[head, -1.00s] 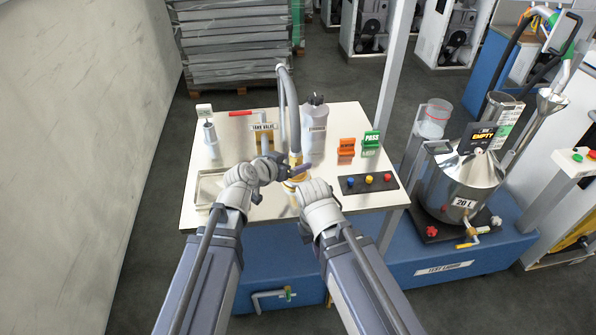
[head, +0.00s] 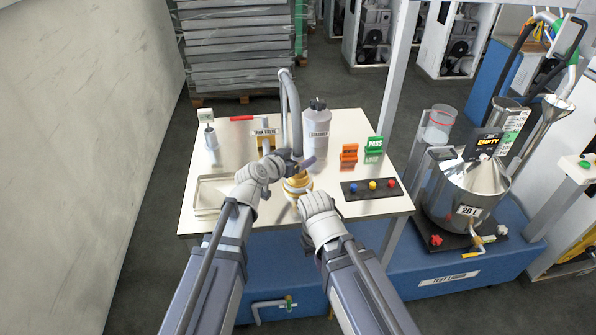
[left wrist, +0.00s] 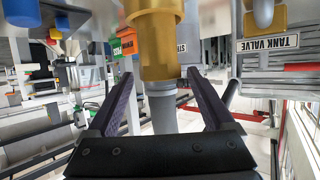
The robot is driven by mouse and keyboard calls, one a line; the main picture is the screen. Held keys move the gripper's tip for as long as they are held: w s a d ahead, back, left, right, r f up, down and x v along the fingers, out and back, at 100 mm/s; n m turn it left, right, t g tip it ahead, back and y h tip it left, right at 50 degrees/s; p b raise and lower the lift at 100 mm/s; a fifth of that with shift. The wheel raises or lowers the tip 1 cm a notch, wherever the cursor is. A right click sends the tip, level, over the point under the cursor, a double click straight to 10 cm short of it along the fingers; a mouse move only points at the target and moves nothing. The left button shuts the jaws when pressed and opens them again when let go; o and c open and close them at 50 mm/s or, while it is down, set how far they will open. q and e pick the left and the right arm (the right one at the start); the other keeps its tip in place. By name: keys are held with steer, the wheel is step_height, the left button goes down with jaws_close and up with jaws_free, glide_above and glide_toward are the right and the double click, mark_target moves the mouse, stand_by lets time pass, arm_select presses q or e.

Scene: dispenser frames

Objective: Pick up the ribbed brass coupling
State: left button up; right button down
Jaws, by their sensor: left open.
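The ribbed brass coupling (head: 297,185) stands at the lower end of a grey curved hose (head: 291,100), near the front middle of the table. In the left wrist view the brass piece (left wrist: 160,42) is at top centre, with a grey tubular part below it between the two dark fingers. My left gripper (head: 297,160) is open at the coupling's upper end, by the hose; it also shows in the left wrist view (left wrist: 160,75). I cannot tell whether the fingers touch anything. My right wrist is just in front of the coupling, and its gripper fingers are hidden.
A grey bottle (head: 317,128), an orange block (head: 349,157) and a green PASS sign (head: 374,145) stand behind and to the right. A black button panel (head: 372,188) lies front right. A shallow tray (head: 212,207) lies front left. A steel 20 L vessel (head: 463,195) stands right of the table.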

arm_select(q)
steer(key=x, duration=0.3)
steer(key=shift+w+f+b, duration=0.15)
steer(key=shift+b, duration=0.25)
jaws_close()
stand_by(0.6)
